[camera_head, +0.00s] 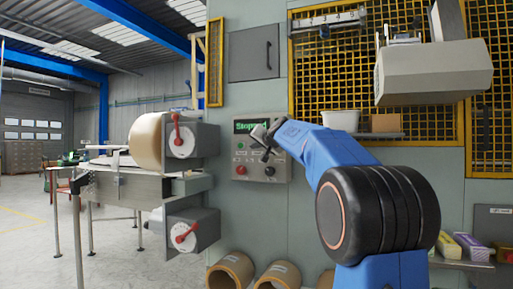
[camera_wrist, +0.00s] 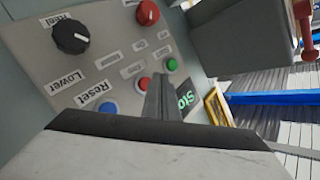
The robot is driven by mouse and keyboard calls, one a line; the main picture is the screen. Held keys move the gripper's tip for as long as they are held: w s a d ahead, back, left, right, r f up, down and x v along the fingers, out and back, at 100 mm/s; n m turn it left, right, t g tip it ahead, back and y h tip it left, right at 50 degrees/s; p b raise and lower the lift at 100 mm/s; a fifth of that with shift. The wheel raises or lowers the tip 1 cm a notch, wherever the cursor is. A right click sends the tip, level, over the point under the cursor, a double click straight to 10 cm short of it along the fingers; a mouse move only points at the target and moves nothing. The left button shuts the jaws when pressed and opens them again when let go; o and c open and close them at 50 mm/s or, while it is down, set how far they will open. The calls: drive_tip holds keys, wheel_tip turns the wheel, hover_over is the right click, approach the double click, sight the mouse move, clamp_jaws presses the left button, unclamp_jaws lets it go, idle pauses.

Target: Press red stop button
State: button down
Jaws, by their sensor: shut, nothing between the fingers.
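The grey control panel (camera_head: 283,174) is on the wall in the head view, and its face fills much of the wrist view (camera_wrist: 105,70). A large red button (camera_head: 241,170) sits low on its left; it shows at the top of the wrist view (camera_wrist: 148,13). A small red button (camera_wrist: 144,83) lies beside a small green button (camera_wrist: 171,65); their small labels are unreadable. My gripper (camera_head: 264,139) is shut and empty in front of the panel. In the wrist view its fingertips (camera_wrist: 160,80) appear close beside the small red button; contact cannot be told.
The panel also has a black knob (camera_wrist: 70,36), a blue button (camera_wrist: 108,107) labelled Reset, and a green-lettered display (camera_head: 253,126) reading "Stopped", partly covered by my arm. A roll machine (camera_head: 147,140) with red handles stands left of the panel. Cardboard tubes (camera_head: 232,271) lie below.

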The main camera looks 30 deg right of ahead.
drive_tip(key=s+a, duration=0.2)
drive_tip(key=a, duration=0.1)
drive_tip(key=shift+s+a, duration=0.2)
drive_tip(key=shift+s, duration=0.15)
idle(0.7)
drive_tip(key=s+a+f+n+g+y, duration=0.2)
drive_tip(key=s+a+f+n+g, duration=0.1)
drive_tip(key=s+a+f, duration=0.7)
drive_tip(key=s+a+f+n+g+y, duration=0.1)
drive_tip(key=s+a+f+n+g, duration=0.1)
drive_tip(key=s+a+f, duration=0.75)
drive_tip(key=s+a+f+n+g+h, duration=0.1)
drive_tip(key=s+f+n+g, duration=0.2)
drive_tip(key=s+f, duration=2.7)
drive_tip(key=g, duration=0.3)
drive_tip(key=shift+s+a+n, duration=0.3)
drive_tip(key=shift+a+n, duration=0.1)
drive_tip(key=shift+f, duration=0.1)
